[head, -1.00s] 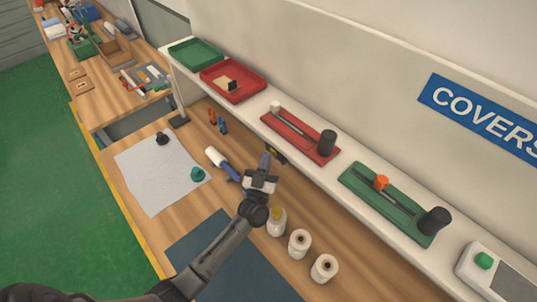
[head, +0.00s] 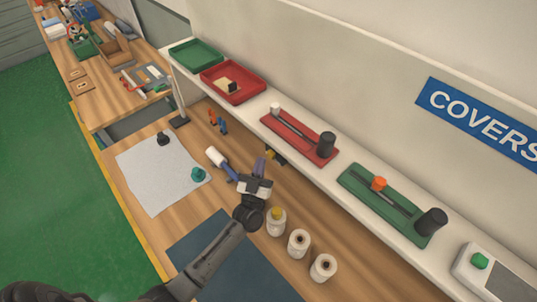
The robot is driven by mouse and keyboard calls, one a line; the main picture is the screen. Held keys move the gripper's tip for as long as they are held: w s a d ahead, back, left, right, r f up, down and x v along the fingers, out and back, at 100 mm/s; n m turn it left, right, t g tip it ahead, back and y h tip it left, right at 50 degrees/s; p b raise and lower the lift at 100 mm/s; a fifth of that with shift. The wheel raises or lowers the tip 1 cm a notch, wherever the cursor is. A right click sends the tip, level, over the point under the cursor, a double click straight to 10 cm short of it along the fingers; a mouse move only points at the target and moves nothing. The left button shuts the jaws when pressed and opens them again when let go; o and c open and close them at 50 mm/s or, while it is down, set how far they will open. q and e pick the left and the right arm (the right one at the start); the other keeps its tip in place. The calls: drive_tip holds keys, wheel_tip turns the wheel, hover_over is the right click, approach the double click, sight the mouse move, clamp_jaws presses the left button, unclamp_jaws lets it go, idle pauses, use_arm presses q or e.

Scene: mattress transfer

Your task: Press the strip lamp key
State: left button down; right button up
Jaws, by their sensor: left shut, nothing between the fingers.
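A small dark block with a yellow spot (head: 270,155) sits at the lower edge of the shelf, behind my left gripper; it may be the strip lamp key, but it is too small to be sure. My left gripper (head: 260,165) is shut and empty, with its fingers pointing up and away over the bench. Its tips show just left of the block, and I cannot tell whether they touch it. My right gripper is not in view.
The white shelf (head: 330,180) carries a red slider board (head: 290,133), a green slider board (head: 360,198) and trays. Several white bottles or spools (head: 299,243) stand right of my forearm. A white-and-blue tool (head: 217,158) lies left of the gripper.

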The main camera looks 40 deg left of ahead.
use_arm(q)
drive_tip(key=shift+s+a+p, duration=0.25)
drive_tip(key=shift+s+p, duration=0.2)
drive_tip(key=shift+s, duration=0.85)
drive_tip(key=shift+s+a+p, duration=0.25)
drive_tip(key=shift+s+p, duration=0.2)
drive_tip(key=shift+s, duration=0.85)
